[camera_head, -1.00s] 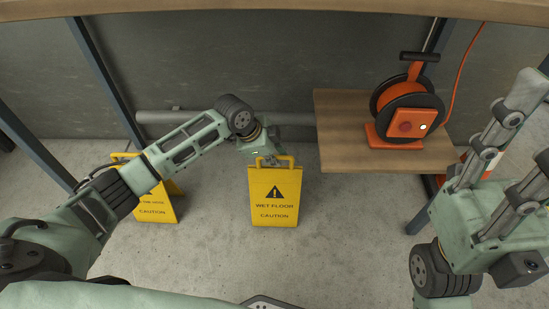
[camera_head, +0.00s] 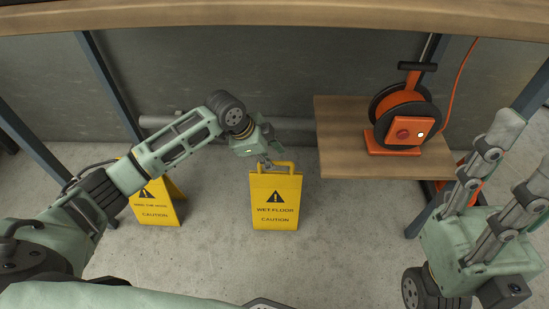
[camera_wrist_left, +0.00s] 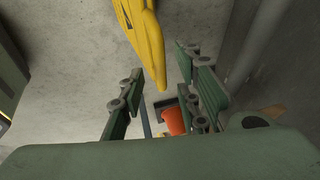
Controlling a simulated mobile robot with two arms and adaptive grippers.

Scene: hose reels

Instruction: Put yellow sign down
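A yellow wet floor sign (camera_head: 275,205) appears to stand upright on the concrete floor in the middle of the head view, its handle loop at the top. My left gripper (camera_head: 266,161) is at the handle's left end. In the left wrist view, the left gripper's fingers (camera_wrist_left: 158,92) are spread, with the sign's yellow edge (camera_wrist_left: 148,40) between and beyond them and gaps on both sides. Whether a finger touches the handle is unclear. My right gripper (camera_head: 527,142) is open and empty at the right.
A second yellow caution sign (camera_head: 155,208) stands at the left, partly behind my left arm. An orange hose reel (camera_head: 403,125) sits on a wooden shelf (camera_head: 345,158) to the right. A grey pipe (camera_head: 165,121) runs along the wall. Floor between the signs is clear.

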